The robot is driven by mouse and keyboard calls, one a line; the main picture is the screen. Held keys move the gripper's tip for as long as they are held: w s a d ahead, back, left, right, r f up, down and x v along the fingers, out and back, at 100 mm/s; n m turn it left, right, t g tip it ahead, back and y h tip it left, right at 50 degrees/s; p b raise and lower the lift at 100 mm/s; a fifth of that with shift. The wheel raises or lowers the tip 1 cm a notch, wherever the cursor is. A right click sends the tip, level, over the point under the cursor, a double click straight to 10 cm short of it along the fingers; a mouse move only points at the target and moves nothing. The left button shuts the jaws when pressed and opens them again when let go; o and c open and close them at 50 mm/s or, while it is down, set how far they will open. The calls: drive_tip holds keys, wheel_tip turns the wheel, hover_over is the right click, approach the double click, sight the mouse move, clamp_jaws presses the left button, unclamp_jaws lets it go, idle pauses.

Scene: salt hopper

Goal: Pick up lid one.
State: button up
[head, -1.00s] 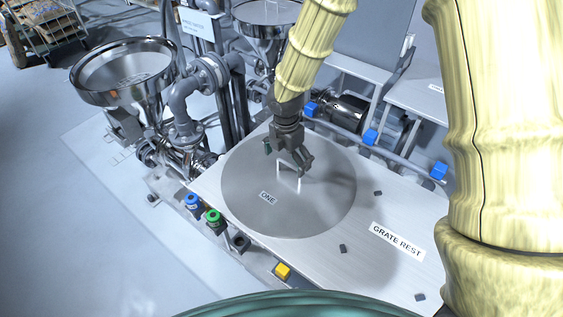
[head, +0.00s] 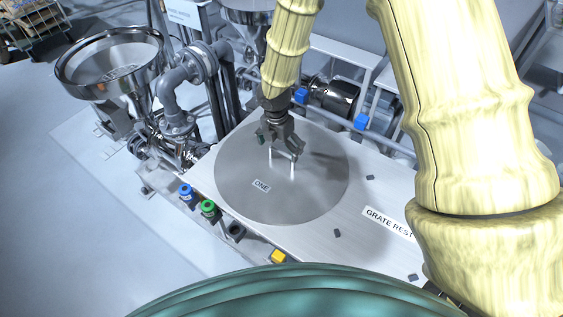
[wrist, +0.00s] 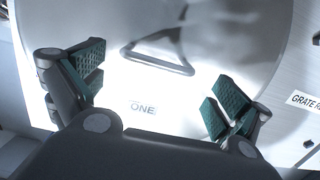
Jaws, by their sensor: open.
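Lid one is a round grey metal disc (head: 245,190) with a "ONE" label, lying flat on the steel plate marked GRATE REST (head: 345,215). Its upright wire handle (head: 292,168) stands near the middle. In the wrist view the lid (wrist: 180,100) fills most of the picture, and the handle (wrist: 158,62) shows ahead of the fingers. My gripper (head: 279,150) is over the lid beside the handle, its fingers apart and empty. In the wrist view the green-padded fingers (wrist: 155,93) are spread wide. The handle's upper part is partly covered by the fingers in the head view.
A metal hopper (head: 110,68) with pipes stands at the left. Blue (head: 186,192), green (head: 208,208) and yellow (head: 278,257) fittings line the plate's near-left edge. A rail with blue blocks (head: 361,121) runs along the far side. Small dark blocks (head: 337,233) sit on the plate.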

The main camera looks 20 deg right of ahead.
sight(281, 151)
drive_tip(key=shift+d+f, duration=0.1)
drive_tip(key=shift+f, duration=0.1)
drive_tip(key=f, duration=0.1)
drive_tip(key=w+f+p, duration=0.1)
drive_tip(key=f, duration=0.1)
drive_tip(key=shift+d, duration=0.15)
drive_tip(key=shift+s+f, duration=0.2)
drive_tip(key=shift+f, duration=0.1)
drive_tip(key=shift+w+f, duration=0.1)
drive_tip(key=shift+w, duration=0.05)
drive_tip(key=c, duration=1.6)
drive_tip(key=shift+c, duration=1.4)
drive_tip(key=shift+r, duration=0.2)
